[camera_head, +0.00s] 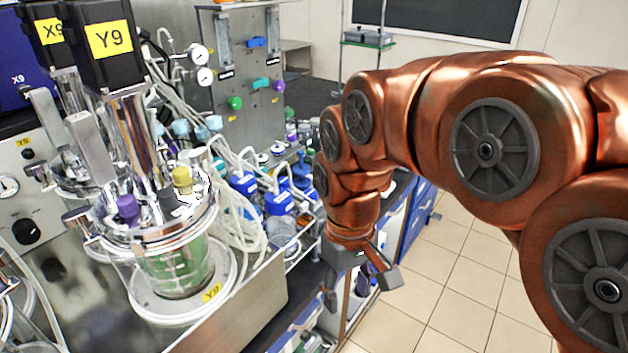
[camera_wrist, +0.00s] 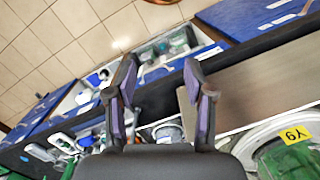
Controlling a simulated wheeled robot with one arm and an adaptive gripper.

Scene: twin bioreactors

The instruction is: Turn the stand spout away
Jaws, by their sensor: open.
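The Y9 bioreactor has a glass vessel (camera_head: 182,268) with green liquid under a steel lid. It stands on a pale round base (camera_head: 140,303) with a yellow Y9 label, on a steel stand (camera_head: 262,308). I cannot clearly pick out the stand spout in either view. My gripper (camera_head: 360,288) hangs open, fingers down, right of the stand at the bench edge. In the wrist view its open fingers (camera_wrist: 160,70) have nothing visibly held between them. The stand's grey panel (camera_wrist: 245,82) passes behind the right finger, and the round base (camera_wrist: 250,145) lies at lower right.
Loose pale tubing (camera_head: 240,220) and blue-capped bottles (camera_head: 278,203) crowd the bench between the vessel and my gripper. Open shelves with items lie below the bench edge. The tiled floor (camera_head: 450,270) at right is clear.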

